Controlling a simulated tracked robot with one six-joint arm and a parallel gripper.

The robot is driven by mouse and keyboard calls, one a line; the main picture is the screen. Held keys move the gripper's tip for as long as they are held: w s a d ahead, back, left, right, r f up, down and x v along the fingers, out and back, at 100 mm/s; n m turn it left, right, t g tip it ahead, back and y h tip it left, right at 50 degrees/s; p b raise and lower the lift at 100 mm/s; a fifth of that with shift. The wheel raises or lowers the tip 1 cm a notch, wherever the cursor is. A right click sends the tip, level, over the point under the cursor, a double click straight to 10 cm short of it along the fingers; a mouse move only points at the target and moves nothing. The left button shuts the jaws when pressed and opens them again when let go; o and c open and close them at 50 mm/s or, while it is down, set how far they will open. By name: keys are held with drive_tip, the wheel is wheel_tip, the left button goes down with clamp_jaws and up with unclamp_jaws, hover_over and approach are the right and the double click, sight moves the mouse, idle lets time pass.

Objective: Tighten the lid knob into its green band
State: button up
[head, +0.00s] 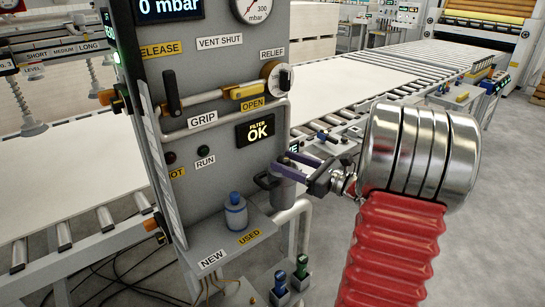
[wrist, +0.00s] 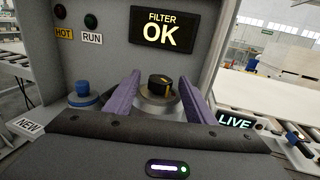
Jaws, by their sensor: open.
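The lid knob (wrist: 160,82) is black with a small yellow-orange mark. It sits on top of a round grey metal filter lid (wrist: 160,101) in the wrist view. My gripper (wrist: 160,76) is open, with a purple finger on each side of the knob and gaps showing between. I cannot tell whether either finger touches it. In the head view my gripper (head: 281,170) reaches in from the right beside the grey panel. The filter body (head: 291,189) shows partly below it. I cannot make out a green band around the knob; the lid's near side is hidden by my gripper.
The grey panel (head: 216,75) stands close behind, with a "FILTER OK" display (head: 257,131). A blue-topped grey canister (head: 235,212) stands on the shelf near the "NEW" and "USED" labels. Pipes run below. A roller conveyor (head: 345,70) with pale boards lies behind.

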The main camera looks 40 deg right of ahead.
sight(278, 158)
drive_tip(key=x, duration=0.5)
drive_tip(key=shift+w+a, duration=0.15)
drive_tip(key=shift+w, duration=0.25)
drive_tip(key=shift+c, duration=0.7)
drive_tip(key=c, duration=0.9)
